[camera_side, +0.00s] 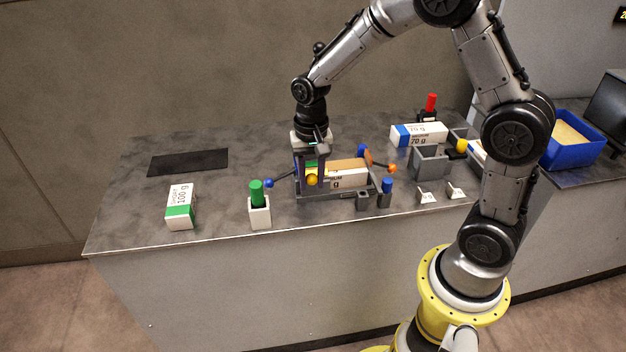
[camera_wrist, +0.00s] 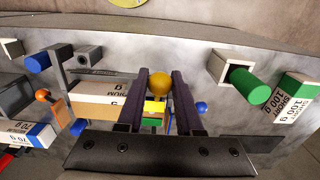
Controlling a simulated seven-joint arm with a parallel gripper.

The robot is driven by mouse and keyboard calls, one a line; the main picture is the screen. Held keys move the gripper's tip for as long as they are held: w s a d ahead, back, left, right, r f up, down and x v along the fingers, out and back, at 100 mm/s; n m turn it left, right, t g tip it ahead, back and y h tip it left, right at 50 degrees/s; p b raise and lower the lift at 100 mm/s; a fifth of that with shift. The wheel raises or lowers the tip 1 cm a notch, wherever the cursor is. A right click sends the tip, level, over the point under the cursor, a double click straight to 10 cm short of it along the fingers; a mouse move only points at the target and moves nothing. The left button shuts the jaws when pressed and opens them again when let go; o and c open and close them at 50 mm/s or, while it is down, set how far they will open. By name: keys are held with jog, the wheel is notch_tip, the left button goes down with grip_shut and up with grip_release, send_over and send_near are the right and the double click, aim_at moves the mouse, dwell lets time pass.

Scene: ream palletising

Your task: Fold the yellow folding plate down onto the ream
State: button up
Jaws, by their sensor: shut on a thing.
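My gripper (camera_side: 313,172) points down at the left end of the grey fixture (camera_side: 335,193). In the wrist view its two dark fingers (camera_wrist: 158,76) stand on either side of a yellow ball knob (camera_wrist: 157,87), shut on the yellow folding plate's knob. A small part of the yellow plate (camera_wrist: 154,106) shows below the knob, with a green patch beneath it. The knob also shows in the side view (camera_side: 312,180). The ream (camera_side: 348,176), with a tan top and a white printed side, lies in the fixture; it also shows in the wrist view (camera_wrist: 98,92). My fingers hide much of the plate, so its angle is unclear.
Blue-knobbed (camera_side: 268,183) and orange-knobbed (camera_side: 392,168) levers stick out from the fixture. A green-handled piece in a white block (camera_side: 260,212) and a green-banded ream (camera_side: 180,207) stand left. A blue-banded ream (camera_side: 418,134) and grey block (camera_side: 430,161) are right. A dark mat (camera_side: 188,161) lies clear.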

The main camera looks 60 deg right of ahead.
jog(key=shift+w+d+r, duration=0.5)
jog(key=shift+r, duration=0.2)
jog(key=shift+w+d+r, duration=0.2)
jog(key=shift+w+d, duration=0.1)
jog(key=shift+w+d+r, duration=0.35)
jog(key=shift+w+d, duration=0.2)
jog(key=o, duration=1.5)
jog(key=shift+o, duration=0.2)
